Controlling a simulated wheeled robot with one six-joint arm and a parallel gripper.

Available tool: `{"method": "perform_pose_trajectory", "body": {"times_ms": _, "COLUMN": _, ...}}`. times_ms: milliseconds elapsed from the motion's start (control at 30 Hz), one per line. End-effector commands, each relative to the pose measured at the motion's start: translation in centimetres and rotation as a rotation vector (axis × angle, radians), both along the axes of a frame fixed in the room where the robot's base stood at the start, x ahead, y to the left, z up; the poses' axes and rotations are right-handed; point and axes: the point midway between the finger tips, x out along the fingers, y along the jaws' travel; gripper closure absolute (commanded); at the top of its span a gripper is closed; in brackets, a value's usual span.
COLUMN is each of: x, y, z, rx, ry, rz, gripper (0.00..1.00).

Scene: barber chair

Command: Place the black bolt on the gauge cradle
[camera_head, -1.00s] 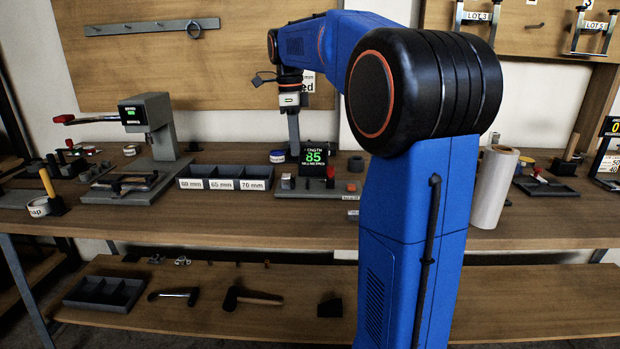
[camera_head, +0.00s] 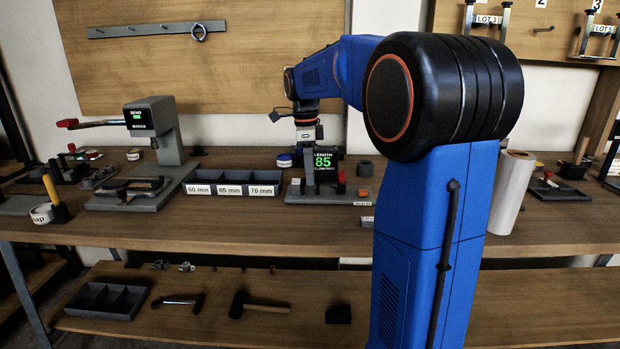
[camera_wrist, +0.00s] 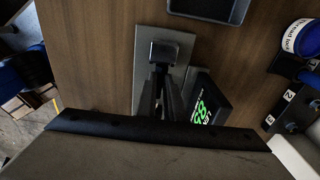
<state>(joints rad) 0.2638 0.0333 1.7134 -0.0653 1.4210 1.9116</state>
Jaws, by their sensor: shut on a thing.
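The length gauge (camera_head: 325,195) is a grey plate on the bench with a green display reading 85. A small block at its left end looks like the gauge cradle (camera_head: 295,187); a block on the plate also shows in the wrist view (camera_wrist: 164,52).
A tray (camera_head: 232,190) labelled 60, 65 and 70 mm stands left of the gauge. A grey lever press (camera_head: 155,135) is farther left. A red knob (camera_head: 341,183) stands on the gauge's right part. A white roll (camera_head: 510,190) is right of my arm.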

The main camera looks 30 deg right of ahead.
Motion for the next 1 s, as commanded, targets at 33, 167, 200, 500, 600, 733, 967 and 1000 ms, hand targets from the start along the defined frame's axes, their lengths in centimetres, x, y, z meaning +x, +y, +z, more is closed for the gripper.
{"method": "perform_pose_trajectory", "body": {"times_ms": 33, "x": -0.05, "y": 0.01, "z": -0.70, "rx": 0.000, "ry": 0.001, "rz": 0.000, "gripper": 1.00}}
{"method": "perform_pose_trajectory", "body": {"times_ms": 167, "x": -0.03, "y": 0.00, "z": -1.33, "rx": 0.000, "ry": 0.000, "rz": 0.000, "gripper": 1.00}}
{"method": "perform_pose_trajectory", "body": {"times_ms": 200, "x": -0.01, "y": 0.01, "z": -1.31, "rx": 0.000, "ry": 0.000, "rz": 0.000, "gripper": 1.00}}
{"method": "perform_pose_trajectory", "body": {"times_ms": 500, "x": -0.02, "y": 0.00, "z": -1.56, "rx": 0.000, "ry": 0.000, "rz": 0.000, "gripper": 0.87}}
{"method": "perform_pose_trajectory", "body": {"times_ms": 600, "x": 0.00, "y": 0.01, "z": -1.54, "rx": 0.000, "ry": 0.000, "rz": 0.000, "gripper": 0.73}}
{"method": "perform_pose_trajectory", "body": {"times_ms": 733, "x": 0.00, "y": 0.01, "z": -1.53, "rx": 0.000, "ry": 0.000, "rz": 0.000, "gripper": 0.73}}
{"method": "perform_pose_trajectory", "body": {"times_ms": 967, "x": 0.04, "y": 0.01, "z": -1.00, "rx": 0.000, "ry": -0.002, "rz": 0.000, "gripper": 0.73}}
{"method": "perform_pose_trajectory", "body": {"times_ms": 1000, "x": 0.08, "y": 0.01, "z": -0.65, "rx": 0.000, "ry": -0.002, "rz": 0.000, "gripper": 0.73}}
